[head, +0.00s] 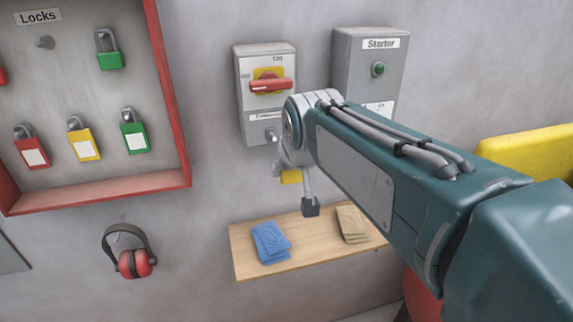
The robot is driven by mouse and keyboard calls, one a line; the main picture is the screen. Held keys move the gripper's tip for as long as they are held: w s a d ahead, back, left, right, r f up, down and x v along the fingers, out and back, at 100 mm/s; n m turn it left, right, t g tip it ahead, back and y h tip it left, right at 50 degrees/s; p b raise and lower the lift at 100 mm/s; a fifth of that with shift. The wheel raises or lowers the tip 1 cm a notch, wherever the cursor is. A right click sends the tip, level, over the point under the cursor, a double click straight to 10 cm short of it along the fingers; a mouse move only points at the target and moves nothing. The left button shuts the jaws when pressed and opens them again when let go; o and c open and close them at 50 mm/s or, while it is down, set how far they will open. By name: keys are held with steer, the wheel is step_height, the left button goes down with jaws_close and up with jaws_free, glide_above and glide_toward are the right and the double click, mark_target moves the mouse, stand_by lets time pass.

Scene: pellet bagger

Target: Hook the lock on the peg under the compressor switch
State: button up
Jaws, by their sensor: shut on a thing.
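The grey switch box (243,118) on the wall has a red rotary handle (271,86) on a yellow plate. A label under the handle is partly covered by my arm and seems to start with "Comp". A short metal peg (271,135) sticks out below that label, with nothing seen hanging on it. My gripper (296,188) is below and slightly right of the peg, partly hidden by my own wrist. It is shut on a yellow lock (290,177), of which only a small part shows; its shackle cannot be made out.
A red-framed "Locks" board (95,185) at left holds several locks and one bare peg (45,42). A "Starter" box (345,75) stands right of the switch. A wooden shelf (247,246) below carries blue (270,242) and tan packs (352,223). Ear defenders (133,262) hang at lower left.

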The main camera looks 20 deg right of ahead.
steer(key=shift+w+a, duration=0.3)
steer(key=shift+a, duration=0.65)
steer(key=w+d+f, duration=0.1)
steer(key=w, duration=0.7)
steer(key=shift+w+f, duration=0.25)
steer(key=shift+f, duration=0.1)
